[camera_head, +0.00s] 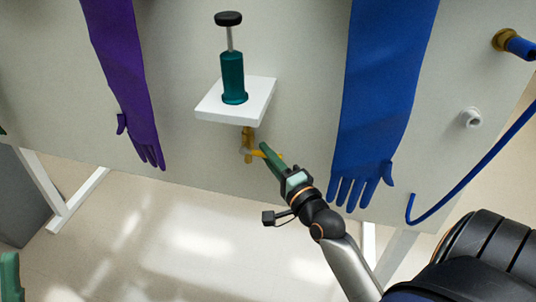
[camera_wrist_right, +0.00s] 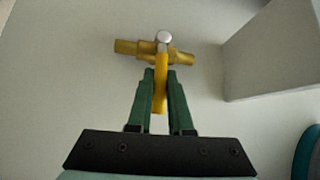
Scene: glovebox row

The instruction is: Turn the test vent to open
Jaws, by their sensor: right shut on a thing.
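The test vent is a small brass valve (camera_head: 247,139) with a yellow lever, below the white shelf on the panel. In the right wrist view its brass body (camera_wrist_right: 128,46) runs left to right, and a round silver cap sits at the lever's pivot. The yellow lever (camera_wrist_right: 161,88) points down the picture, across the body. My right gripper (camera_wrist_right: 160,80) is shut on the lever, one green finger on each side. In the head view my right gripper (camera_head: 268,153) reaches the valve from the lower right.
A white shelf (camera_head: 208,108) carrying a teal pump (camera_head: 232,78) juts out just above the valve. A purple glove (camera_head: 125,80) hangs left, a blue glove (camera_head: 385,80) right. A blue hose (camera_head: 480,155) hangs at far right. Floor below is clear.

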